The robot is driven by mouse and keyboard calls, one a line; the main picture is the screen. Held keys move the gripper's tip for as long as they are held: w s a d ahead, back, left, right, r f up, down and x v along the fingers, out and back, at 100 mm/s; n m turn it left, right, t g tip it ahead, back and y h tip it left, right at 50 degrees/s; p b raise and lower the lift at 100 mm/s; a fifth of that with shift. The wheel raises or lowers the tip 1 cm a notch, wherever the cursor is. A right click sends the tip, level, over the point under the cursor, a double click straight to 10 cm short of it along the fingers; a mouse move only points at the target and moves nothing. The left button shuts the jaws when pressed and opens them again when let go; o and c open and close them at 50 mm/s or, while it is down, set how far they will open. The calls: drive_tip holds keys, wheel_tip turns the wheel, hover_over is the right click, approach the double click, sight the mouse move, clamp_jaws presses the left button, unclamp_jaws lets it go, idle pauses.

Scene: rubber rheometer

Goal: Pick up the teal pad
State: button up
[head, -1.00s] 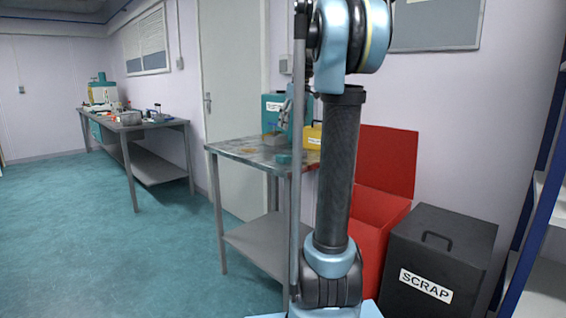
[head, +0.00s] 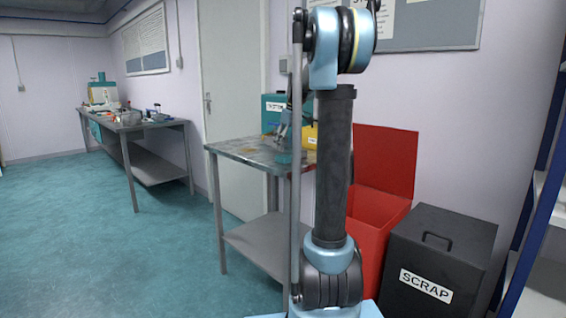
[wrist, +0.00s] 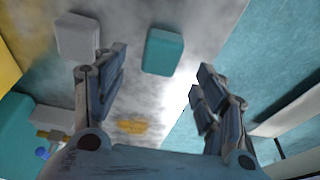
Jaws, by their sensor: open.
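The teal pad (wrist: 163,51) is a small rounded block lying on the grey metal tabletop (wrist: 170,100). In the wrist view it sits at top centre, beyond and between my fingertips. In the head view a small teal shape (head: 284,157) lies on the table near its front edge, close below my gripper (head: 283,130). My gripper (wrist: 160,75) is open, with a finger on each side of the wrist view and nothing held between them. I cannot tell the exact height of the fingers above the pad.
A pale grey block (wrist: 78,36) lies left of the pad, near my left finger. A yellow case (head: 310,137) and a teal box (head: 272,108) stand at the table's back. A red open bin (head: 385,165) and the black SCRAP bin (head: 440,262) stand right of the table.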

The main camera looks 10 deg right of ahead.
sight(284, 155)
drive_tip(key=shift+x, duration=2.95)
drive_tip(key=c, duration=1)
